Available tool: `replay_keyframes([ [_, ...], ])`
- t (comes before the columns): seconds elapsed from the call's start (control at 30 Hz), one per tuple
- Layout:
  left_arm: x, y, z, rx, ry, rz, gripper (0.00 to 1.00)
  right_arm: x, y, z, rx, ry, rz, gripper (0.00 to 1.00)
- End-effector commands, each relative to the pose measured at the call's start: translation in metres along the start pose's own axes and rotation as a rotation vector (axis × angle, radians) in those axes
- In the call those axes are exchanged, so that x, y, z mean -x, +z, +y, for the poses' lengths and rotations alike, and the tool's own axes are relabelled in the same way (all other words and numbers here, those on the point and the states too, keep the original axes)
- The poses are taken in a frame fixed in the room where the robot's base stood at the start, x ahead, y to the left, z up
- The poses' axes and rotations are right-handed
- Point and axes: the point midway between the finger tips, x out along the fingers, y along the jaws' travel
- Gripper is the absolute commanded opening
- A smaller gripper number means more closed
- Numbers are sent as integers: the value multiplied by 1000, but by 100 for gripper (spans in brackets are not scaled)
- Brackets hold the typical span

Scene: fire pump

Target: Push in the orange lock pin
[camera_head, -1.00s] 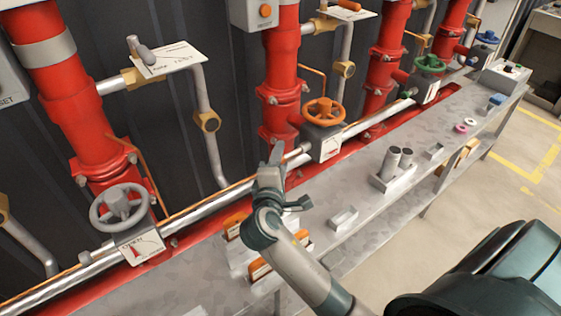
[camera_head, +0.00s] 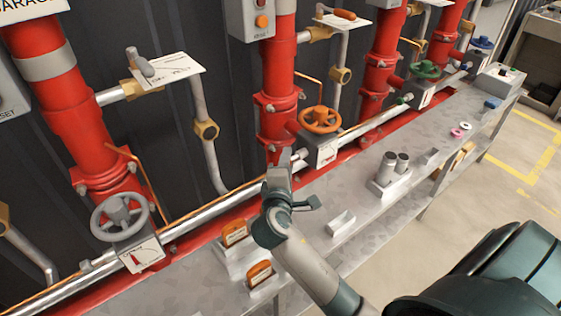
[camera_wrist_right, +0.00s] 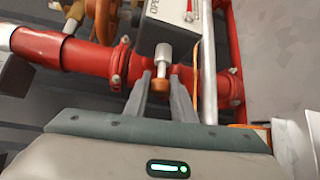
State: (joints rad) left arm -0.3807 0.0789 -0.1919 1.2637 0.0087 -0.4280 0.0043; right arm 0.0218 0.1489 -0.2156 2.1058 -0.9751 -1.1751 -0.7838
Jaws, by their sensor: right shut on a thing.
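The orange lock pin (camera_wrist_right: 160,85) shows in the right wrist view as an orange end on a pale metal cylinder, between my right gripper's fingers (camera_wrist_right: 160,92). The fingers are shut on it. In the head view my right gripper (camera_head: 279,170) is at the metal rail, left of the valve box (camera_head: 322,154) under the orange handwheel (camera_head: 320,119). The orange end is hidden there. A short metal stub (camera_head: 299,156) shows between gripper and box. I cannot tell how deep the pin sits. My left gripper is not in view.
Red vertical pipes (camera_head: 278,95) stand behind the rail. A grey handwheel (camera_head: 119,216) is at the left, a green one (camera_head: 425,69) farther right. On the grey bench are orange-framed tags (camera_head: 234,233), an empty small tray (camera_head: 341,222) and a holder with two cylinders (camera_head: 389,180).

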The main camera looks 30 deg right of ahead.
Motion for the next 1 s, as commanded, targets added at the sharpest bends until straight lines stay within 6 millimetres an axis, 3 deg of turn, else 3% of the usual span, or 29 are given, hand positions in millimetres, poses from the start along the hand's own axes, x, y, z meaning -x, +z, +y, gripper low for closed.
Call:
replay_keyframes([
  [0.3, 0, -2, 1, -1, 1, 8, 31, -3, 4, -1, 1, -1, -6, 0],
  [0.33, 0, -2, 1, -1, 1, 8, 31, -3, 4, -1, 1, 0, -6, 30],
  [0.4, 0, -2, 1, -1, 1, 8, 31, -3, 4, 0, 0, 0, -6, 42],
  [0.77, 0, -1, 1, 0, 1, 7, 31, -1, 3, -1, -1, -1, -2, 42],
  [1.0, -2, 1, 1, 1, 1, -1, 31, 17, 2, -2, -2, -1, -1, 42],
])
